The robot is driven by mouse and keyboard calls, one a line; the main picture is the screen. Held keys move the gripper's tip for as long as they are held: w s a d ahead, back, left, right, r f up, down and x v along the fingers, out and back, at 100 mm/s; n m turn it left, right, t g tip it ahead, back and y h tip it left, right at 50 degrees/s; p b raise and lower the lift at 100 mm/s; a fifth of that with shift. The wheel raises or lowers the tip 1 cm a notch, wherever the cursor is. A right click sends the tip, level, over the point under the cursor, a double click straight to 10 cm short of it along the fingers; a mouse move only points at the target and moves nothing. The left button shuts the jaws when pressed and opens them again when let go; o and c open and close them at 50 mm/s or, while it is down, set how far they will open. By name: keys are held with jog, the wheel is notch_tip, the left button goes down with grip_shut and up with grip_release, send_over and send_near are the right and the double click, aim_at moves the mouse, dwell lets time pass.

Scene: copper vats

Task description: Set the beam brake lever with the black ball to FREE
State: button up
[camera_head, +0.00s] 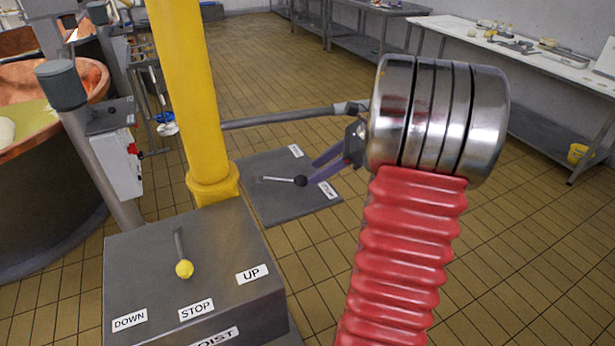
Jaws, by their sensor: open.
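The brake lever is a thin metal rod (276,180) ending in a black ball (300,181). It lies to the right over a dark grey plate (272,208) on the floor, behind the yellow column. The plate has two small white labels, one at the back (296,150) and one at the right front (328,189). Their words are too small to read surely. My gripper (312,171) has purple fingers, reaching in from the right. The fingers are apart, and the lower fingertip is at or very near the ball. I cannot tell whether they touch.
A grey hoist box (225,300) stands in front, with a yellow-ball lever (184,269) pointing at STOP. A yellow column (190,90) rises behind it.

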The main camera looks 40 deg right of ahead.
aim_at(306, 177)
jog(key=shift+x, duration=2.6)
jog(key=shift+c, duration=0.3)
grip_shut()
